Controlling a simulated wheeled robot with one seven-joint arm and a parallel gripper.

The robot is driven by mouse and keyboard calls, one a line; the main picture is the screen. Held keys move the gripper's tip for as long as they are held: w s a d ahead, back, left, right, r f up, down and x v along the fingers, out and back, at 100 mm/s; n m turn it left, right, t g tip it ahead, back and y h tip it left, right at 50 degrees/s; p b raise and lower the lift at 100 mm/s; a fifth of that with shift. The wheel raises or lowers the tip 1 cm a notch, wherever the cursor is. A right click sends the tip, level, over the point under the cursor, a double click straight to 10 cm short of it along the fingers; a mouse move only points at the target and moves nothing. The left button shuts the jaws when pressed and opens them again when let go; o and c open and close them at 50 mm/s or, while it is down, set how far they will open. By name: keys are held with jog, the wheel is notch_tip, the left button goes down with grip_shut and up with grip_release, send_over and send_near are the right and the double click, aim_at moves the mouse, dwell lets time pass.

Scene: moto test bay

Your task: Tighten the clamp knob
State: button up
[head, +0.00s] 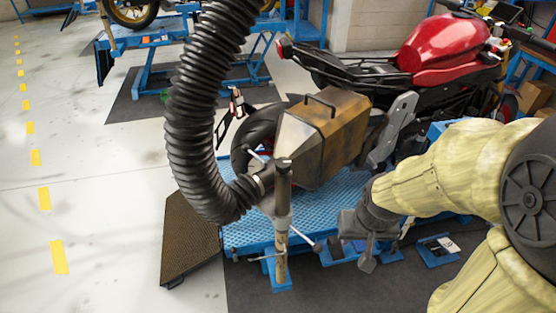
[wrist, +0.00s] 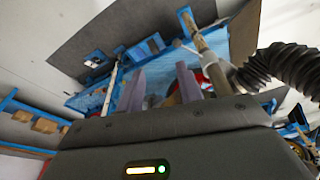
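An upright metal post (head: 283,215) stands at the end of the blue lift, holding the corrugated hose's end beside the exhaust box. A thin pale rod (head: 301,239) sticks out low from the post and ends in a small dark knob (head: 318,248), which looks like the clamp knob, though it is too small to be sure. My gripper (head: 358,246) is just right of that knob, apparently apart from it. In the wrist view, the fingers of my gripper (wrist: 160,85) are spread with nothing visible between them. The post (wrist: 208,48) shows beyond them, to the right.
The black corrugated hose (head: 190,110) hangs close left of the post. The boxy brown exhaust piece (head: 330,135) and red motorcycle (head: 440,50) are behind. A ramp (head: 188,235) lies left. The floor farther left is clear.

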jog(key=o, duration=0.3)
jog(key=shift+s, duration=0.15)
jog(key=o, duration=0.4)
jog(key=shift+d+f, duration=0.15)
jog(key=shift+d, duration=0.05)
jog(key=shift+c, duration=0.2)
jog(key=w+a+f+n+t+y+b, duration=0.1)
jog(key=w+f+n+t+y, duration=0.2)
jog(key=w, duration=0.4)
jog(key=w+f+n+t+b, duration=0.1)
jog(key=w+f+n, duration=0.2)
jog(key=w+f, duration=0.3)
jog(key=w+a+r+n+t+y+b, duration=0.1)
jog(key=w+a+r+n+t+y, duration=0.2)
jog(key=y, duration=0.7)
notch_tip(320, 180, up, 2)
jog(key=shift+w+a+n+t+y, duration=0.3)
jog(key=shift+w+a+n+t, duration=0.1)
jog(key=shift+a+t, duration=0.7)
jog(key=shift+w, duration=0.1)
